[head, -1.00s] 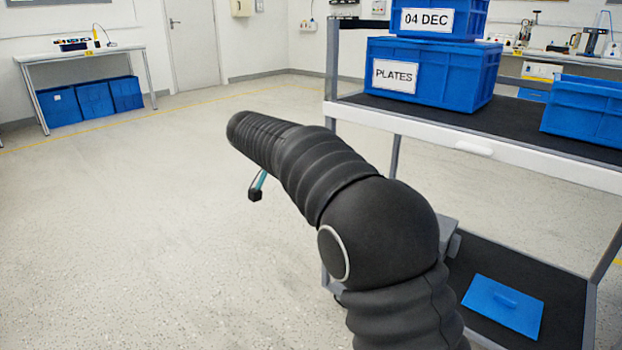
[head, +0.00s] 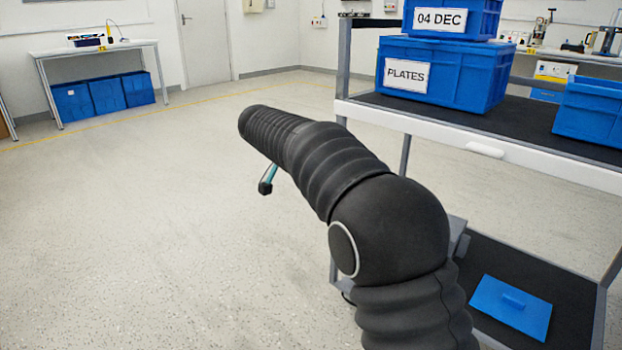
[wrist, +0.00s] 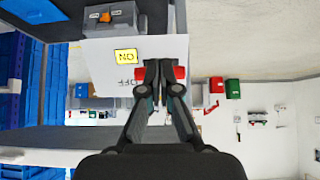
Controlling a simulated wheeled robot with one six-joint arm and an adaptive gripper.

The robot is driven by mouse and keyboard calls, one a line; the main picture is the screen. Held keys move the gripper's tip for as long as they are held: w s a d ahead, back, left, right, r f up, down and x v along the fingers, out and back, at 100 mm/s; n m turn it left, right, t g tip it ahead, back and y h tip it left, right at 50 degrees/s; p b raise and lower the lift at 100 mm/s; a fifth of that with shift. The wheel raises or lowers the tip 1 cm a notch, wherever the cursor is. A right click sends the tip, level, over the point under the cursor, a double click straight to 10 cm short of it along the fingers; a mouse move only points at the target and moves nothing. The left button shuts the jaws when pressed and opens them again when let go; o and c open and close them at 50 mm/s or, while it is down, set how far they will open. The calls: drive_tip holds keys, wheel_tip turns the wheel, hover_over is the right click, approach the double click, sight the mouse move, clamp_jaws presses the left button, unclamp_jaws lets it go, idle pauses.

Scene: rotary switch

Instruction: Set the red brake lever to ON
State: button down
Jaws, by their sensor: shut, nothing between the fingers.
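In the wrist view, the red brake lever (wrist: 181,73) lies behind the tips of my gripper (wrist: 160,68). Red shows on both sides of the fingers; its middle is hidden. My gripper is shut with nothing between its fingers. I cannot tell whether the fingertips touch the lever. On the white panel (wrist: 98,64), a yellow ON label (wrist: 126,56) appears upside down above and left of the lever. An OFF marking (wrist: 122,82) appears below that, left of the fingers. In the head view, my arm hides the lever and fingertips.
A grey box with an orange switch (wrist: 105,17) is near the panel's top in the wrist view. In the head view, a shelf cart (head: 540,165) with blue crates (head: 450,75) stands right of my arm. The floor (head: 120,240) on the left is clear.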

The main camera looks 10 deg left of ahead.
drive_tip(key=s+a+r, duration=0.2)
drive_tip(key=s+a, duration=0.4)
drive_tip(key=s, duration=0.2)
drive_tip(key=shift+s+r+p, duration=0.3)
drive_tip(key=shift+s, duration=0.1)
